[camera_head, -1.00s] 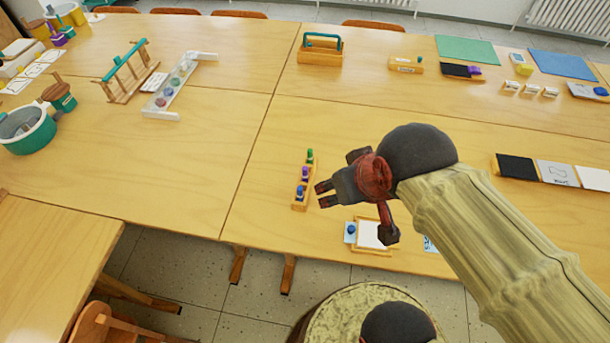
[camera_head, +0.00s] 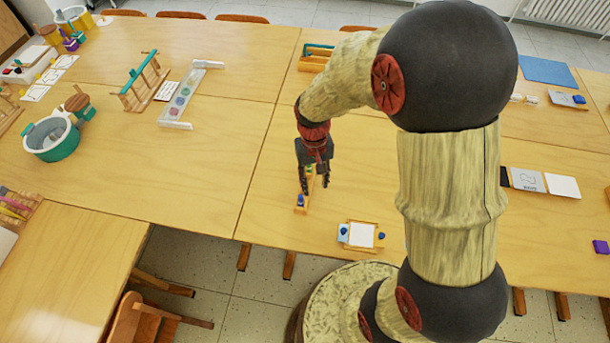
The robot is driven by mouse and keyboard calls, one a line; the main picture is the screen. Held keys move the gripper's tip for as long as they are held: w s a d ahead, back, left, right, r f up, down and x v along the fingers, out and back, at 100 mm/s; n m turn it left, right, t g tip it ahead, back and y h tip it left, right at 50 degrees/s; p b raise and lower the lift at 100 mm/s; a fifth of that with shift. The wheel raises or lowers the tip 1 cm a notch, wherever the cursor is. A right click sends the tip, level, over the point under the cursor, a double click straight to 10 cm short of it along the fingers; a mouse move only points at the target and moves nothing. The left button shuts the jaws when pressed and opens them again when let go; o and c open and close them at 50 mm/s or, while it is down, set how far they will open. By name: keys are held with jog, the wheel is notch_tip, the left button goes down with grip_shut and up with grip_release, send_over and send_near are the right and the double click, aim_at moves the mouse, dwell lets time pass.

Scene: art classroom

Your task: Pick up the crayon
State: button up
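My gripper (camera_head: 316,186) points down in the middle of the view, with its two dark fingers apart. It is in front of a narrow wooden block (camera_head: 301,208) with small knobs, and hides part of it. I cannot tell the height of the fingertips above the block. No single crayon can be made out for certain. Several thin coloured sticks (camera_head: 14,208), purple and yellow among them, lie in a wooden holder at the left edge, and may be crayons or pencils. They are far to the left of my gripper.
A small framed white sheet (camera_head: 361,235) lies near the front table edge. A teal-and-white pot (camera_head: 52,140) and a wooden rack (camera_head: 146,82) stand on the left. A white stand (camera_head: 178,100) is beyond. The table (camera_head: 190,185) between pot and gripper is clear.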

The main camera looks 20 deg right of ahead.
jog(key=shift+m+t, duration=0.6)
jog(key=shift+m, duration=0.2)
jog(key=w+f, duration=0.1)
jog(key=w, duration=0.1)
jog(key=w+f, duration=0.1)
jog(key=w, duration=0.2)
jog(key=w+f, duration=0.2)
jog(key=w, duration=0.1)
jog(key=shift+s+a+f+b, duration=0.1)
jog(key=shift+f+b, duration=0.45)
jog(key=shift+f, duration=1.35)
jog(key=shift+s+a+f+b, duration=0.1)
jog(key=shift+f+b, duration=0.45)
jog(key=shift+f, duration=1.35)
jog(key=shift+r, duration=0.1)
jog(key=shift+c, duration=0.8)
grip_shut()
